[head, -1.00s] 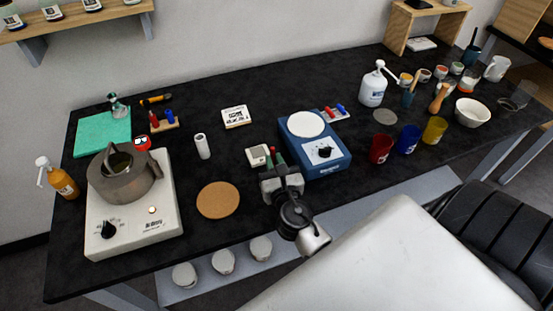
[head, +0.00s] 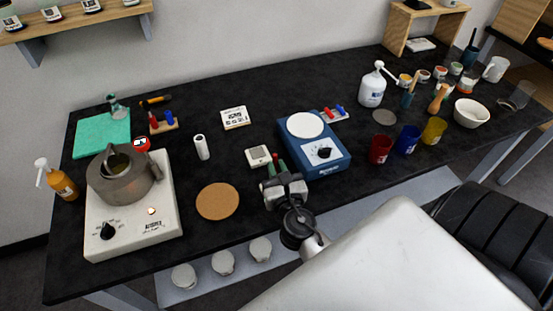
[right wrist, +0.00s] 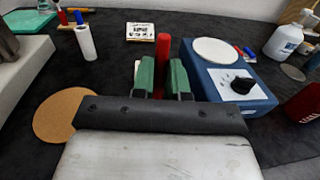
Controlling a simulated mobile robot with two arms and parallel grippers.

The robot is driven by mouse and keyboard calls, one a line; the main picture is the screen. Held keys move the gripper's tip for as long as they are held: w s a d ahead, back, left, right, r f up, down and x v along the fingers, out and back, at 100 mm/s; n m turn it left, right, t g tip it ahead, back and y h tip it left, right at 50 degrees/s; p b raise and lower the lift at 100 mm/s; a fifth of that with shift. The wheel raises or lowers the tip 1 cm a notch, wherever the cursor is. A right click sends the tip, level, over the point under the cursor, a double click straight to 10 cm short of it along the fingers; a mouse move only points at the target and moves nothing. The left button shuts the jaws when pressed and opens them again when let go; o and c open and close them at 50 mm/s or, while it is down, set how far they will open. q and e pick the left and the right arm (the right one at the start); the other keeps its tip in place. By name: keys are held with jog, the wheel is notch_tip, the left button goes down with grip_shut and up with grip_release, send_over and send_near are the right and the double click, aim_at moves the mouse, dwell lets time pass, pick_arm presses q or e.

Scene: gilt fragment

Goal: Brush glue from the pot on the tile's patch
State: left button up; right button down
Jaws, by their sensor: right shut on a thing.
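My right gripper (head: 275,166), with green fingertips, is low over the front middle of the table. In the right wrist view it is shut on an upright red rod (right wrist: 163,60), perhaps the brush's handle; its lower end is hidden. A grey metal pot (head: 125,180) with an open top stands on a white hot plate (head: 158,226) at the left, far from the gripper. A white tile (head: 235,117) with dark markings lies at the middle back; it also shows in the right wrist view (right wrist: 140,31). My left gripper is not in view.
A blue device with a white round top (head: 305,125) stands just right of the gripper. A small white box (head: 259,157) lies left of the fingertips. Coloured cups (head: 408,139) stand right.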

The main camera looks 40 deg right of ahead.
jog(key=shift+r+p, duration=2.65)
jog(key=shift+r, duration=0.25)
notch_tip(320, 180, up, 3)
jog(key=p, duration=0.3)
